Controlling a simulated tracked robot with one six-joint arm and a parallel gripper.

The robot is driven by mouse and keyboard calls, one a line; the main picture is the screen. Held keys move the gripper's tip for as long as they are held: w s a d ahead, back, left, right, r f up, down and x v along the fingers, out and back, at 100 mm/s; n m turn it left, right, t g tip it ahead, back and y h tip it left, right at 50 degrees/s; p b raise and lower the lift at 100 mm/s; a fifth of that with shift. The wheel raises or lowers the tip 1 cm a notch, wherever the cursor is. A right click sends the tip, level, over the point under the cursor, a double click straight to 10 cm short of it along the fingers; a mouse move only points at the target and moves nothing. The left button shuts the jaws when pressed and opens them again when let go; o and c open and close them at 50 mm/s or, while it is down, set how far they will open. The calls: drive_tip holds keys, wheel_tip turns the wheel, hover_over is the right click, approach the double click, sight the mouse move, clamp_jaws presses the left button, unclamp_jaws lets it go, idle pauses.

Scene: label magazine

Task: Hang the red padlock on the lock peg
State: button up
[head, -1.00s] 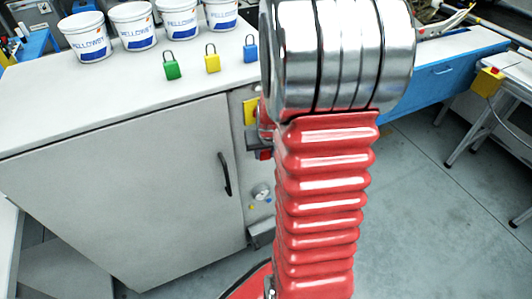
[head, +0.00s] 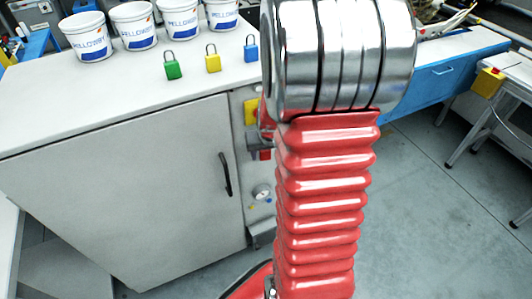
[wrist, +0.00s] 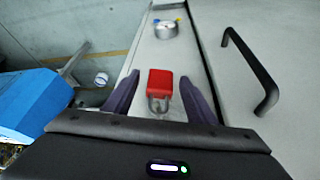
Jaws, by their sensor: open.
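The red padlock (wrist: 160,83) is in the middle of the wrist view, in front of the narrow grey panel of the cabinet. Its body points away from my gripper and its grey shackle toward it. My gripper (wrist: 159,77) is open, with one dark finger on each side of the padlock and a gap visible on both sides. In the head view a small part of the red padlock (head: 265,155) shows beside my arm, which covers the rest. I cannot make out the lock peg, or whether the shackle is around it.
A gauge (wrist: 166,30) sits on the panel beyond the padlock. A black door handle (wrist: 252,70) stands out at the right. Green (head: 173,70), yellow (head: 213,63) and blue (head: 251,53) padlocks stand on the cabinet top (head: 100,95), near several white buckets (head: 133,27).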

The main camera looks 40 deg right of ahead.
drive_tip(key=shift+r, duration=0.1)
drive_tip(key=v, duration=1.3)
drive_tip(key=shift+s+a+r, duration=0.2)
idle(0.6)
drive_tip(key=s+a+r+n, duration=0.2)
drive_tip(key=a, duration=0.6)
drive_tip(key=s+a+r+n+t+y, duration=0.1)
drive_tip(key=s+a+r+n, duration=0.1)
drive_tip(key=a, duration=0.6)
drive_tip(key=s+a+r+n+y, duration=0.1)
drive_tip(key=s+a+r+n, duration=0.1)
drive_tip(key=a, duration=0.7)
wheel_tip(320, 180, up, 2)
drive_tip(key=shift+s+r+t, duration=0.2)
drive_tip(key=shift+s+t, duration=0.2)
drive_tip(key=shift+s, duration=0.3)
